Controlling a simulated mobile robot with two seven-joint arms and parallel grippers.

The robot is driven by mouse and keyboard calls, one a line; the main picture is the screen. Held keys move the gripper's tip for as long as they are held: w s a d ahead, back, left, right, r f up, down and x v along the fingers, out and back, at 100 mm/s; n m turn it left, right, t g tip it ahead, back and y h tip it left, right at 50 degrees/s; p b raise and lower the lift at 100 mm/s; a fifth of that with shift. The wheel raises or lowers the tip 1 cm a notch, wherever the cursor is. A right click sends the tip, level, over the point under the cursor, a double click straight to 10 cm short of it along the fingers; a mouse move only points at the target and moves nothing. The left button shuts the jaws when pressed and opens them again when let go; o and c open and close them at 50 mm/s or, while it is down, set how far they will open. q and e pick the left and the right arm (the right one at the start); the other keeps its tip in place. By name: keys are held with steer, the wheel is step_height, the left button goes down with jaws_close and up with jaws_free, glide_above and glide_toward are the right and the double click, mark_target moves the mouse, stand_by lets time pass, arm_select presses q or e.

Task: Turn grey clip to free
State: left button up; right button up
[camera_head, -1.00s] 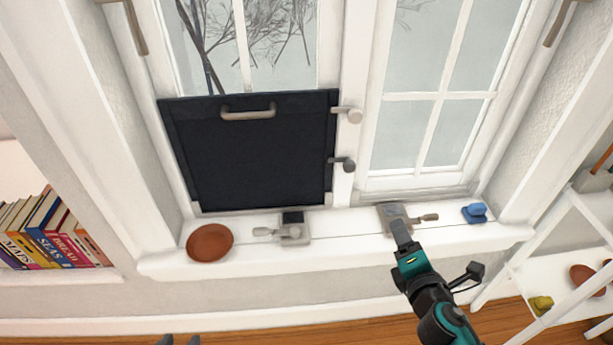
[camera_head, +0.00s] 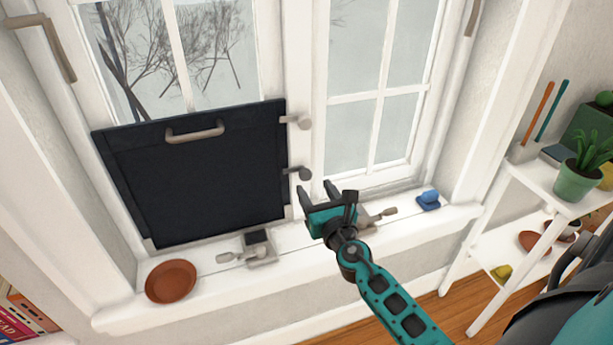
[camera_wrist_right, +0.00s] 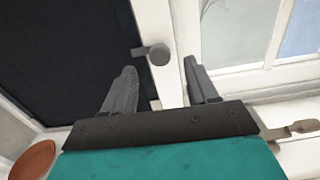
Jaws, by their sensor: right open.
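The grey clip (camera_head: 299,173) is the lower, darker one on the white window post, its arm pointing left over the right edge of the dark panel (camera_head: 195,180). The grey clip also shows in the right wrist view (camera_wrist_right: 158,54), beyond and between my fingertips. A paler clip (camera_head: 300,121) sits above it, also lying over the panel's edge. My right gripper (camera_head: 316,190) is open and empty, just below the grey clip. I cannot tell whether it touches the clip. My left gripper is not in view.
On the sill (camera_head: 215,285) stand a brown dish (camera_head: 171,281), a latch block (camera_head: 260,248), a second latch partly behind my right gripper (camera_head: 378,216), and a blue item (camera_head: 429,200). A white shelf with a potted plant (camera_head: 577,183) is at the right.

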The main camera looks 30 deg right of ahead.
mark_target(307, 176)
steer(key=x, duration=0.6)
steer(key=shift+a+b, duration=0.1)
steer(key=shift+b, duration=0.25)
steer(key=c, duration=1)
